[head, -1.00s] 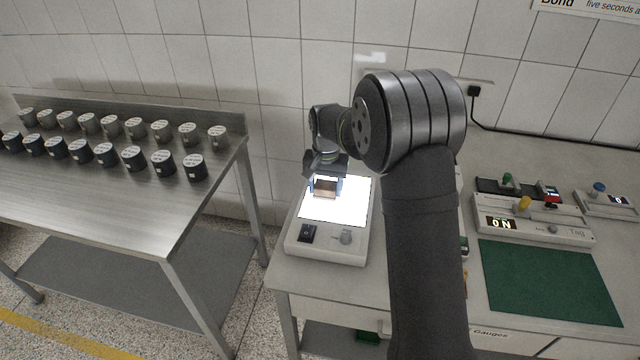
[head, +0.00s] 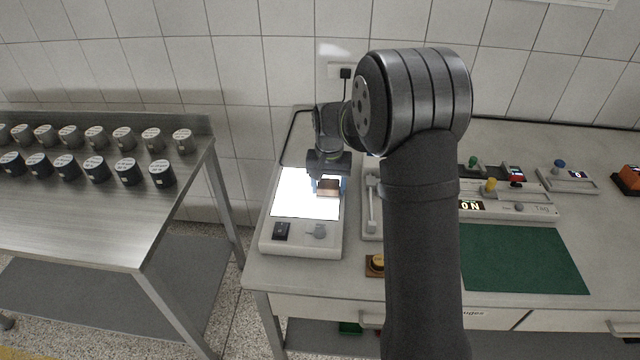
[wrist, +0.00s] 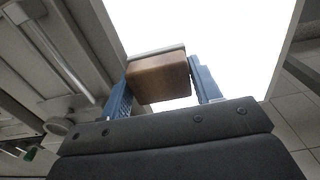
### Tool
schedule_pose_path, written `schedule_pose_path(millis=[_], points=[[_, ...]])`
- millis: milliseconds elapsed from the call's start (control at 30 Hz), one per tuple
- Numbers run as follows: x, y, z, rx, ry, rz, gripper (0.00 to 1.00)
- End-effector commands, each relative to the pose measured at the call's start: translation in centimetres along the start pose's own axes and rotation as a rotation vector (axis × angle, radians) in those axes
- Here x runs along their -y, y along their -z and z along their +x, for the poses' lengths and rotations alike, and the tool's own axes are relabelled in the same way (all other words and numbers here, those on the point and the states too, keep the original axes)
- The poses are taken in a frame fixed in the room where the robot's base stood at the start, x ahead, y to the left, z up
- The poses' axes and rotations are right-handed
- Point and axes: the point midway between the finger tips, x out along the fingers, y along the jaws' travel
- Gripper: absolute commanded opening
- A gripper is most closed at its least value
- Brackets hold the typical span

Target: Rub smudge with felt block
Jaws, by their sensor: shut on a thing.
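A felt block (head: 328,188), brown with a pale layer along one edge, is between the fingers of my gripper (head: 328,184). In the wrist view the block (wrist: 160,78) sits between the blue fingers of my gripper (wrist: 162,84), which is shut on it. My gripper is over the right part of the bright white panel of a light box (head: 292,243). I cannot tell whether the block touches the panel. No smudge shows on the glaring panel.
A green mat (head: 525,260) and a device with a lit display (head: 530,205) are to the right. A grey tray (head: 371,220) stands beside the light box. A steel table (head: 90,215) at left holds several dark cylinders (head: 128,172).

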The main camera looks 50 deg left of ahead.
Motion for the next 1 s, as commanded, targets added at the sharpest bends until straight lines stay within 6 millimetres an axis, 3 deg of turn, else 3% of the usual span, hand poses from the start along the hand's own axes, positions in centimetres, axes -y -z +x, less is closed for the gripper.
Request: schedule_pose_path(millis=[200,1000], points=[[0.2,-2.1,0.1,0.003,-0.001,-0.004,0.36],[7.7,-1.9,0.1,0.003,0.0,-0.004,0.36]])
